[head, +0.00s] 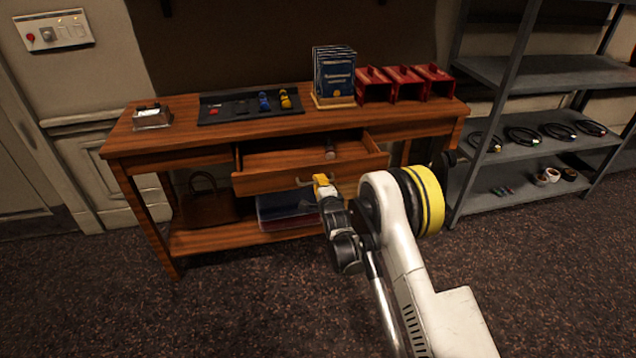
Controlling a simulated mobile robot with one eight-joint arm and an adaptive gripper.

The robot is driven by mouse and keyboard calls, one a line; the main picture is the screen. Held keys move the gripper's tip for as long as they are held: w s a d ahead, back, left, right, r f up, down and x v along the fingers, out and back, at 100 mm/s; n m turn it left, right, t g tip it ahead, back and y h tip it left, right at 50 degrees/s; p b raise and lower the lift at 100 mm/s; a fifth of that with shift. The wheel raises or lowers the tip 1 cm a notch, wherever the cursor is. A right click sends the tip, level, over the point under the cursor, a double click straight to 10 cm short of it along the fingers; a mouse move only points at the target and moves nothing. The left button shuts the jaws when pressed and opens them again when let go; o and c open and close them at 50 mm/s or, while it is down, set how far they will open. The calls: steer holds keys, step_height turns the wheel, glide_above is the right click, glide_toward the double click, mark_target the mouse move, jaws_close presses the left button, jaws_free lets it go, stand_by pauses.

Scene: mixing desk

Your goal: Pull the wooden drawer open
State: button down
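The wooden drawer (262,183) is in the middle of the wooden desk (160,141) and stands pulled out, with its inside showing.
On the desk top are a black tray (207,115) with small coloured items, blue booklets (334,72), red holders (404,83) and a clear box (152,117). A brown bag (207,205) is on the lower shelf. Metal shelving (540,72) stands right. Carpet in front is clear.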

steer(key=shift+w, duration=0.1)
steer(key=c, duration=1.5)
jaws_free()
steer(key=v, duration=0.7)
steer(key=shift+s, duration=0.25)
steer(key=shift+d+r, duration=0.1)
